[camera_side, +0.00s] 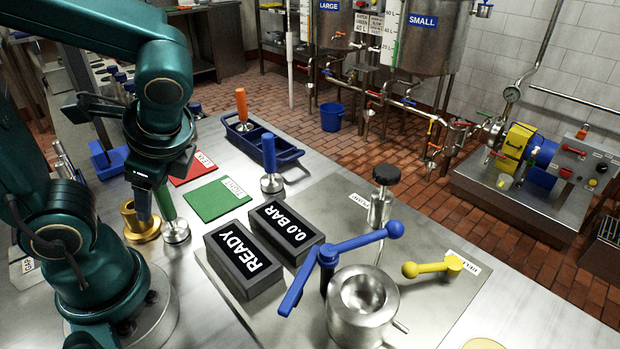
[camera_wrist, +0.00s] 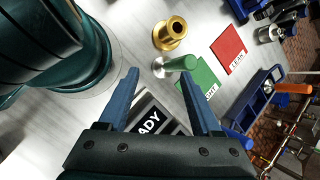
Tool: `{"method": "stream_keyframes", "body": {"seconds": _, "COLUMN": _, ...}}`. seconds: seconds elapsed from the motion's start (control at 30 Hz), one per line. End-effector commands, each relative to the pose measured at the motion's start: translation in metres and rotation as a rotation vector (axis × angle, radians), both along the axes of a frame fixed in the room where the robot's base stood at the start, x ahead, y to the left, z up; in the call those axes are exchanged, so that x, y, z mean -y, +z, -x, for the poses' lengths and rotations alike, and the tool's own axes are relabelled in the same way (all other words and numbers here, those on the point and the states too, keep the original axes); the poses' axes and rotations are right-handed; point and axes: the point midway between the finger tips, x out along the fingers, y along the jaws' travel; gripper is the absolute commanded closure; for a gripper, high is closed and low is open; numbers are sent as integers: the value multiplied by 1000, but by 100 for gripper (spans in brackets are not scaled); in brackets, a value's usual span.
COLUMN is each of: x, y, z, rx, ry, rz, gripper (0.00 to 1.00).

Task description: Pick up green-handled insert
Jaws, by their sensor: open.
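The green-handled insert stands on the steel table just right of a brass piece in the side view, its green handle (camera_side: 165,203) up and its round metal foot (camera_side: 176,232) on the table. In the wrist view its green handle (camera_wrist: 181,62) and metal foot (camera_wrist: 158,68) show just beyond the fingertips. My gripper (camera_side: 143,208) is beside the handle in the side view, partly overlapping the brass piece. In the wrist view the blue fingers of my gripper (camera_wrist: 159,77) are spread, with nothing held between them. I cannot tell the exact gap to the handle.
The brass flanged piece (camera_side: 139,224) stands close beside the insert. A green mat (camera_side: 216,200) and red mat (camera_side: 192,168) lie behind. A blue-handled insert (camera_side: 270,165), an orange-handled insert (camera_side: 241,105) in a blue tray (camera_side: 290,153), and a READY display (camera_side: 243,260) stand to the right.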

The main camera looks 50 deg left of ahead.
Motion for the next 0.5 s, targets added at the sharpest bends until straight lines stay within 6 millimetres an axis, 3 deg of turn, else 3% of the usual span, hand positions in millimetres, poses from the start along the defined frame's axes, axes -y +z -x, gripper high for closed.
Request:
{"method": "stream_keyframes", "body": {"seconds": 0.23, "x": -22, "y": 4, "z": -12, "rx": -322, "ry": -247, "rz": -252, "gripper": 34}}
{"method": "stream_keyframes", "body": {"seconds": 0.5, "x": -20, "y": -3, "z": -27, "rx": -487, "ry": -396, "rz": -391, "gripper": 34}}
